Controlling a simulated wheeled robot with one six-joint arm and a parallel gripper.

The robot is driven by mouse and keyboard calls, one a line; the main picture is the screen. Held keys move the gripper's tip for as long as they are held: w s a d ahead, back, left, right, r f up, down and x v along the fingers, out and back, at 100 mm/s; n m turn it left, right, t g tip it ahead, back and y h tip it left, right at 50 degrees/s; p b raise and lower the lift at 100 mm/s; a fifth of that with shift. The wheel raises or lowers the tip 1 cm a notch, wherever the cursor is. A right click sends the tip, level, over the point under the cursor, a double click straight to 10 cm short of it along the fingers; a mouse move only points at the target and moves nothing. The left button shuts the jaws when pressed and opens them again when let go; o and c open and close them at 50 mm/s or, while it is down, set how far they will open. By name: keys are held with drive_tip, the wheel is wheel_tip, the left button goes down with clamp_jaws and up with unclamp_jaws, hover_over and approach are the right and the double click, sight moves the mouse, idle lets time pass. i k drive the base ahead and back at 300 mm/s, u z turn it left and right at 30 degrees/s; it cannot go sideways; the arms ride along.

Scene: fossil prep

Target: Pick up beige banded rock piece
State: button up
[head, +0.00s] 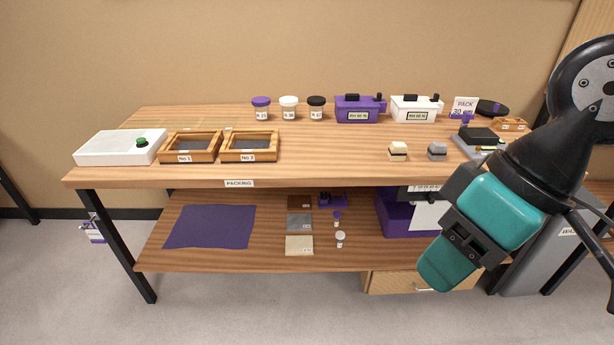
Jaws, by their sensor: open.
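The beige banded rock piece (397,151) sits on the wooden table top, right of centre near the front edge. It is a small pale block with a dark band. My gripper (447,270) hangs in front of the table at the right, lower than the table top and apart from the rock. It holds nothing that I can see. Its fingertips are hard to make out from this angle.
A grey rock piece (437,151) sits just right of the beige one. Two wooden trays (219,150) and a white box (118,148) stand at the left. Jars (288,108) and purple and white cases (359,108) line the back. The table's middle is clear.

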sight(397, 151)
drive_tip(key=u, duration=0.1)
drive_tip(key=k, duration=0.35)
drive_tip(key=u, duration=1.05)
drive_tip(key=i, duration=1.25)
drive_tip(key=z, duration=0.7)
drive_tip(key=i, duration=0.85)
drive_tip(key=z, duration=1.3)
drive_tip(key=i, duration=0.4)
drive_tip(key=z, duration=0.35)
